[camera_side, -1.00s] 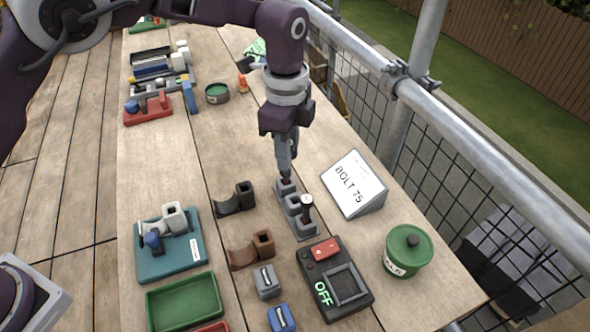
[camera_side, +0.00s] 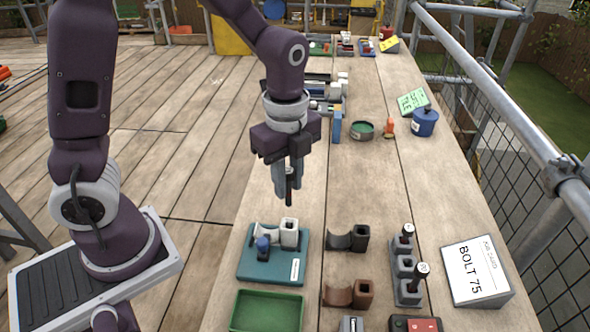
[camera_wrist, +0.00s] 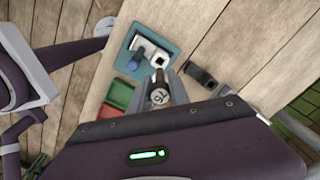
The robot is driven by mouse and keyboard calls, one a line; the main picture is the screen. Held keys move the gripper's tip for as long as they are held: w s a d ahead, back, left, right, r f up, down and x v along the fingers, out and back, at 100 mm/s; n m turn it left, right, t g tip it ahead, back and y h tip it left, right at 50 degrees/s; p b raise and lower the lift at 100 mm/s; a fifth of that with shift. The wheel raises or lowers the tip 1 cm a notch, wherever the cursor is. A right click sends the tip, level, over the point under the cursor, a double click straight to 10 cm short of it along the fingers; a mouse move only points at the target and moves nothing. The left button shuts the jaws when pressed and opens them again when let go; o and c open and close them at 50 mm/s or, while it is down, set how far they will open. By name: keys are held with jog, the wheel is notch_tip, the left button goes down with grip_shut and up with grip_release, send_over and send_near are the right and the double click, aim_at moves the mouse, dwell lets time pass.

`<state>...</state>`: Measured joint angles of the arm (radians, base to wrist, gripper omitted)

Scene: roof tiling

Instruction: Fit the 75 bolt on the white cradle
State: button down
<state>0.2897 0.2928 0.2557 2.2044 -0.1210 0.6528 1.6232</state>
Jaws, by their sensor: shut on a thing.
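My gripper (camera_side: 288,180) is shut on a dark bolt, which hangs upright between the fingers. In the wrist view the held bolt (camera_wrist: 159,95) shows its round pale head, with a number that looks like 75 seen upside down. The white cradle (camera_side: 289,232) has a square socket block and sits on a teal plate (camera_side: 270,270). It also shows in the wrist view (camera_wrist: 160,60), just beyond the bolt. The bolt is apart from the cradle and in the air; its exact height over it I cannot tell.
A blue knob (camera_side: 263,247) stands beside the white cradle on the plate. A black cradle (camera_side: 350,238) and a brown cradle (camera_side: 350,294) lie to the right. A grey stand (camera_side: 404,268) holds two bolts. A "BOLT 75" sign (camera_side: 478,270) stands at right. A green tray (camera_side: 267,310) is in front.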

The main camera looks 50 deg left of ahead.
aim_at(289, 205)
jog(key=shift+f, duration=3.75)
jog(key=shift+f, duration=0.55)
jog(key=c, duration=1.1)
grip_release()
jog(key=shift+c, duration=0.2)
jog(key=shift+r, duration=3.55)
